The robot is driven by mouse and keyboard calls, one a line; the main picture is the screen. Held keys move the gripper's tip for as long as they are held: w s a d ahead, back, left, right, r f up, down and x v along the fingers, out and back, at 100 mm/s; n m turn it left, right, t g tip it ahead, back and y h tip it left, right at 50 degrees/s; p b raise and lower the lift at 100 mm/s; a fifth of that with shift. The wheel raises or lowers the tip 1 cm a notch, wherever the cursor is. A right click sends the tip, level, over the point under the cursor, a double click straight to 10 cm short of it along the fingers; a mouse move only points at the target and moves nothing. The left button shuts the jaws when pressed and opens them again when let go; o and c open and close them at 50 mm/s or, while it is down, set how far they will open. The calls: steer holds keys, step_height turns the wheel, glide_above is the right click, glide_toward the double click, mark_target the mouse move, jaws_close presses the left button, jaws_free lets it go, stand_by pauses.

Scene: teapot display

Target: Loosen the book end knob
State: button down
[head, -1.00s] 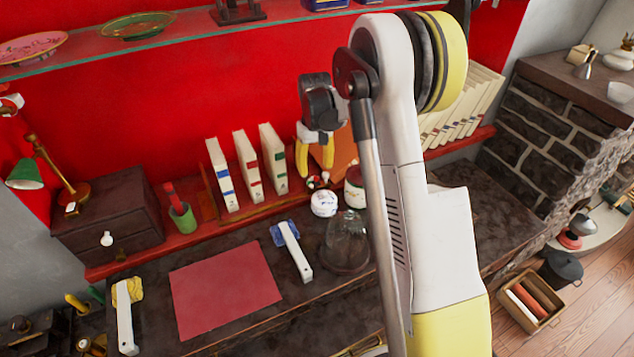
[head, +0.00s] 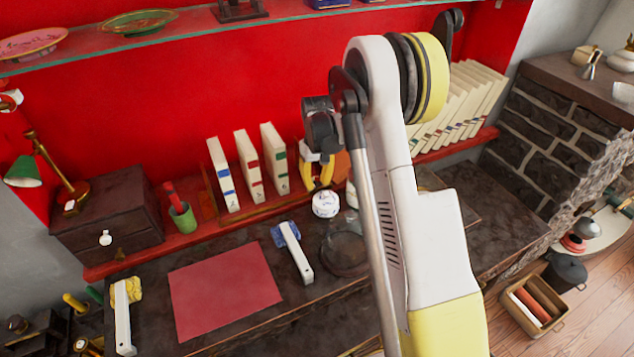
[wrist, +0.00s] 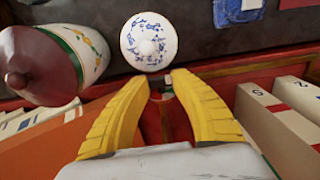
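In the wrist view my gripper (wrist: 162,82) points at a red-brown wooden part of the book stand (wrist: 163,122), seen between the yellow fingers. The fingers are partly open, with a narrow gap between their tips. A small grey piece (wrist: 168,87), perhaps the book end knob, shows in this gap. I cannot tell whether a finger touches it. In the head view my gripper (head: 319,184) is low at the right end of the stand, in front of an orange-brown book end panel (head: 342,165). The knob cannot be made out there.
A white-and-blue round jar (wrist: 147,42) is just beyond the fingertips. A larger painted jar (wrist: 62,62) stands at left. White books (head: 247,162) stand left of my gripper. A glass dome (head: 344,250) and a blue-ended brush (head: 292,250) are on the dark counter.

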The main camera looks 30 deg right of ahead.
steer(key=shift+a+f+h, duration=0.1)
steer(key=shift+h, duration=0.2)
steer(key=h+b, duration=0.2)
steer(key=h, duration=0.1)
steer(key=h+b, duration=0.1)
steer(key=shift+a+f+h+b, duration=0.25)
steer(key=shift+a+h+b, duration=0.05)
steer(key=shift+b, duration=0.05)
steer(key=h+b, duration=0.3)
steer(key=shift+a+f, duration=0.1)
steer(key=shift+a, duration=0.05)
steer(key=shift+h+b, duration=0.85)
steer(key=shift+h, duration=0.25)
steer(key=c, duration=1.1)
jaws_free()
steer(key=shift+o, duration=0.2)
